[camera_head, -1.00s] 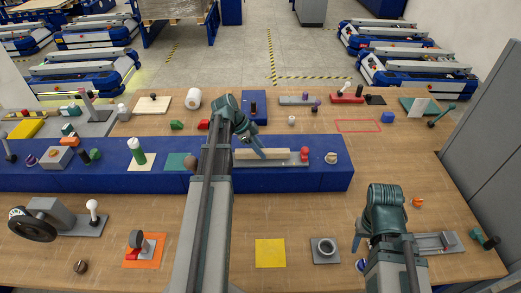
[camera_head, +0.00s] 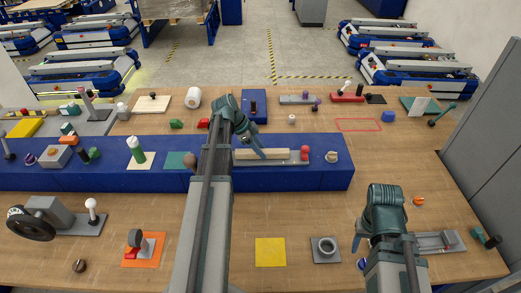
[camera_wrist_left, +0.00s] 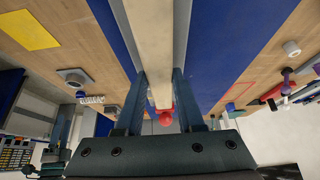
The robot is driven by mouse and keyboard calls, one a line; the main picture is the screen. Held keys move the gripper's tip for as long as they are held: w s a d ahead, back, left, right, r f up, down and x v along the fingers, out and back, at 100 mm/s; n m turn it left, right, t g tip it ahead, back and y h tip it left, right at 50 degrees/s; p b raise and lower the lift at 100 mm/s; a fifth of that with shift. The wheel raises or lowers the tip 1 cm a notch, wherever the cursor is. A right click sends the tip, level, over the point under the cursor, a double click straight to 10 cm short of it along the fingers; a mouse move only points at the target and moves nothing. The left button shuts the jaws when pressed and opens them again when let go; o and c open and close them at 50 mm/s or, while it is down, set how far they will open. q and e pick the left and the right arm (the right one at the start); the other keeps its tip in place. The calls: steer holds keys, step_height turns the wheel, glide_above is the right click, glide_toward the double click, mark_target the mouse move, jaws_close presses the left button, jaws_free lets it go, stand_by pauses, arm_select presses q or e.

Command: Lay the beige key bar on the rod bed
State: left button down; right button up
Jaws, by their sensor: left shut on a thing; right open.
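The beige key bar (camera_head: 270,154) lies lengthwise along the grey rod bed (camera_head: 270,162) on the blue platform. A red part (camera_head: 304,153) stands at the bed's right end, past the bar. My left gripper (camera_head: 257,152) is shut on the bar, and its arm hides the bar's left end. In the left wrist view the bar (camera_wrist_left: 145,30) runs between the fingers of my left gripper (camera_wrist_left: 160,78), with the grey bed (camera_wrist_left: 182,25) beside it. Whether the bar touches the bed is unclear. My right gripper (camera_head: 361,240) is open and empty over the front right table.
The blue platform (camera_head: 318,180) crosses the wooden table, with a round beige knob (camera_head: 331,157) right of the bed. In front lie a yellow square (camera_head: 270,252) and a grey ring fixture (camera_head: 326,249). A red outline (camera_head: 358,125) marks bare table behind right.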

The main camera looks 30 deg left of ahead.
mark_target(268, 151)
arm_select(q)
steer(key=shift+f, duration=0.2)
steer(key=shift+c, duration=2.2)
jaws_free()
steer(key=shift+r, duration=0.15)
steer(key=shift+r+p, duration=0.4)
step_height(268, 151, up, 3)
steer(key=p, duration=0.3)
steer(key=s+d+r, duration=0.1)
steer(key=s+d, duration=0.7)
steer(key=s, duration=0.5)
steer(key=shift+s+d+p, duration=0.25)
steer(key=shift+s+p, duration=0.05)
steer(key=shift+p, duration=0.15)
